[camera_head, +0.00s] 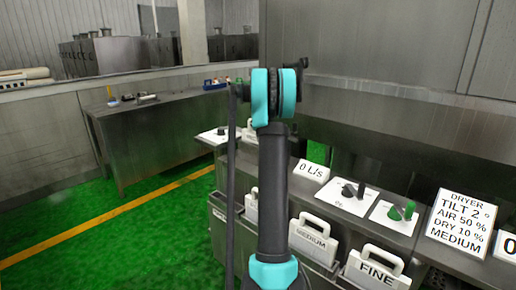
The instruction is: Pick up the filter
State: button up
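A white filter plate with a handle, labelled MEDIUM (311,234), stands in a slot of the metal rack at lower centre. A second one, labelled FINE (376,268), stands to its right at the bottom. A third white plate (251,204) shows partly at left, mostly hidden behind my arm, and its label is not readable. My dark arm with turquoise joints rises through the middle of the view in front of the rack. I cannot make out my gripper's fingers; they are not visible here.
A control panel with a black knob (351,190), a green knob (402,211) and a DRYER sign (461,222) lies above the filters. A metal table (165,140) with small items stands at back left. The green floor (150,235) at left is clear.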

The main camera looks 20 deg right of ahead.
grip_shut()
jog(key=shift+r, duration=0.1)
dwell(0.3)
notch_tip(320, 180, up, 20)
dwell(0.8)
dwell(0.4)
